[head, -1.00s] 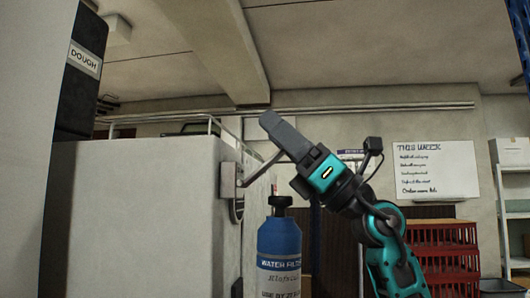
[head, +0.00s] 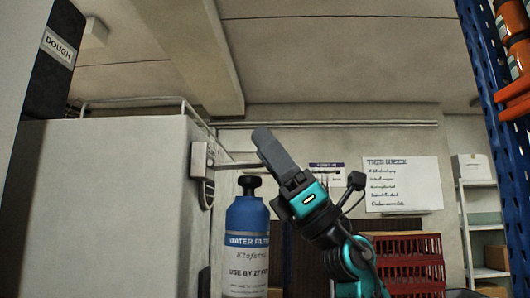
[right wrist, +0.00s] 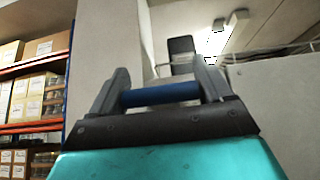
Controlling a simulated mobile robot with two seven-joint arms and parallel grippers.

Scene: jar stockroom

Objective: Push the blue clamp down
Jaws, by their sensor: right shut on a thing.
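The blue clamp shows in the right wrist view as a blue bar (right wrist: 160,94) lying between the two fingers. In the head view its metal arm (head: 238,165) runs out nearly level from a grey bracket (head: 202,160) on the side of the white cabinet (head: 110,210). My right gripper (head: 263,137) is shut on the blue bar, its fingers pointing up and to the left. The fingers hide the bar in the head view. My left gripper is not in view.
A blue water filter bottle (head: 247,240) stands just below the clamp arm, left of my right gripper. Red crates (head: 405,262) and a blue rack (head: 495,130) are at the right. A black dough container (head: 45,60) is at upper left.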

